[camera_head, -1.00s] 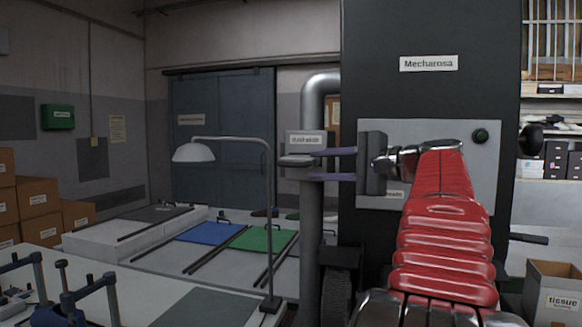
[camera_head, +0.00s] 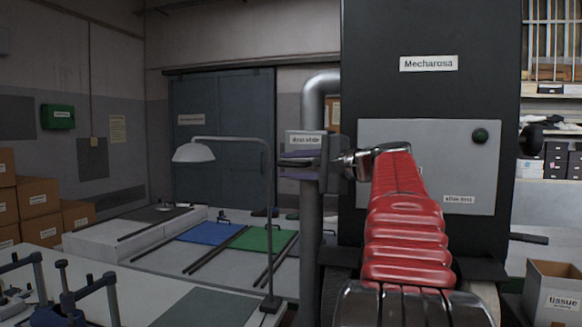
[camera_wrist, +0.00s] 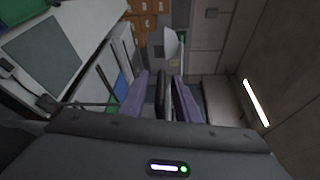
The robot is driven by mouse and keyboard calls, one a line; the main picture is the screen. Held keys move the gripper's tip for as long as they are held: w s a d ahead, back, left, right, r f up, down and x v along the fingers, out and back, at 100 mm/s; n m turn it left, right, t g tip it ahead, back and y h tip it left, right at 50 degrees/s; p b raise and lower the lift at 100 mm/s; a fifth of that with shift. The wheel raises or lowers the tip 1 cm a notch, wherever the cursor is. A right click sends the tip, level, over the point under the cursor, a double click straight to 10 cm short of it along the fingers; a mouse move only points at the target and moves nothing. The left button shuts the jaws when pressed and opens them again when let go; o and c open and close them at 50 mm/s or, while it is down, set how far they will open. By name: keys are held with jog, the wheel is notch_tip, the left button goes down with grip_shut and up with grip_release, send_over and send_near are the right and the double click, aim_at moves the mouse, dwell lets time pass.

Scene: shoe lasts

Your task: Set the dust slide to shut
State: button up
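The dust slide (camera_wrist: 163,92) shows in the wrist view as a dark, thin piece between my two purple fingers. In the head view it sits on the grey vertical pipe, just below the "dust slide" label (camera_head: 305,139), and my fingers mostly hide it. My gripper (camera_head: 298,165) has one finger above it and one below. The wrist view also shows my gripper (camera_wrist: 160,95), with a gap on the left side of the dark piece, so the fingers look open around it. How far the slide is pushed in cannot be told.
The pipe (camera_head: 312,225) stands left of a tall black machine (camera_head: 430,25) with a grey panel and green button. A desk lamp (camera_head: 194,152) stands left of the pipe. Tables with blue and green mats fill the lower left. A box marked tissue (camera_head: 556,298) is at lower right.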

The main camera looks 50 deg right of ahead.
grip_shut()
